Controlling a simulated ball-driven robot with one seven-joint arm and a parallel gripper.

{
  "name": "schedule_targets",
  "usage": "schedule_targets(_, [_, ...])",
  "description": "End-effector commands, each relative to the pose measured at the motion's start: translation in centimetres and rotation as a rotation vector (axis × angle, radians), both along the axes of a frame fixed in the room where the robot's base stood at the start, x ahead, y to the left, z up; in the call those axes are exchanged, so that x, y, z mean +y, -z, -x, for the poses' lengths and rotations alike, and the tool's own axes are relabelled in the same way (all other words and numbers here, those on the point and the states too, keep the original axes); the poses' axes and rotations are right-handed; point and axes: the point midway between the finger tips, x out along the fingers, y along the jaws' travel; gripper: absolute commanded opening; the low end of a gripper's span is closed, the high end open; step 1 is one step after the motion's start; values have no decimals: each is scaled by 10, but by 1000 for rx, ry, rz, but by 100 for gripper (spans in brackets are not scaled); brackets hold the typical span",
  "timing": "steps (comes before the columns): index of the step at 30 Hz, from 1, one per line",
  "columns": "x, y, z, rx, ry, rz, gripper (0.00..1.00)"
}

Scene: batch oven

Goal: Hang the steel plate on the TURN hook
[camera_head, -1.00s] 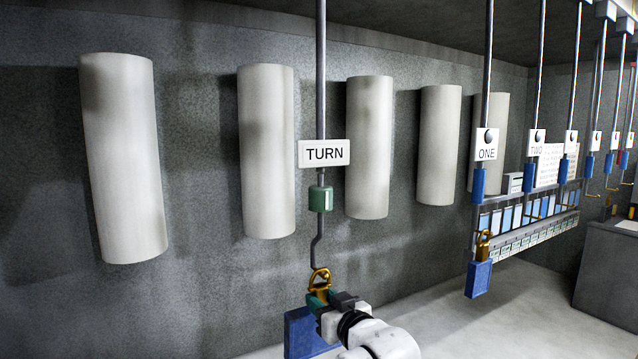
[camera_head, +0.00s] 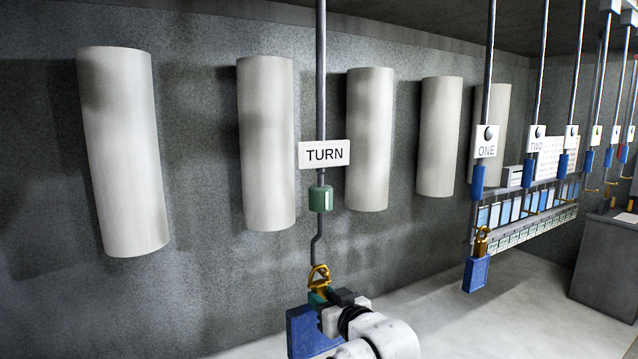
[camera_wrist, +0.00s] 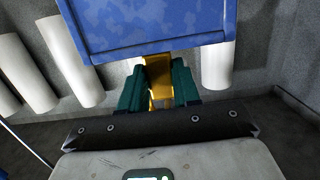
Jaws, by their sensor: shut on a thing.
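The blue mottled plate (camera_head: 303,332) hangs from a gold loop hanger (camera_head: 320,273) at the lower middle of the head view. My gripper (camera_head: 319,297) is shut on the hanger. In the wrist view the hanger (camera_wrist: 161,84) sits between the green fingers, and the plate (camera_wrist: 150,22) fills the top. The TURN sign (camera_head: 324,153) is on a vertical rod with a green collar (camera_head: 320,199). The rod's bent lower end, the TURN hook (camera_head: 316,246), meets the top of the loop in the picture. I cannot tell whether it passes through. My wrist hides part of the plate.
To the right, the ONE rod carries its sign (camera_head: 485,142) and a blue plate (camera_head: 476,275) on a gold hanger. The TWO rod (camera_head: 536,145) and several more recede behind it. Pale cylinders (camera_head: 265,140) line the grey wall. A grey cabinet (camera_head: 606,262) stands at far right.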

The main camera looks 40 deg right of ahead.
Motion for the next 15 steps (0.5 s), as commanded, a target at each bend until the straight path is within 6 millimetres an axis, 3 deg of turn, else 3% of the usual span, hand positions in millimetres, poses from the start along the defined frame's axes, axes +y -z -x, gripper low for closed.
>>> schedule_targets(15, [1, 2, 2, 40, 0, -13, 0])
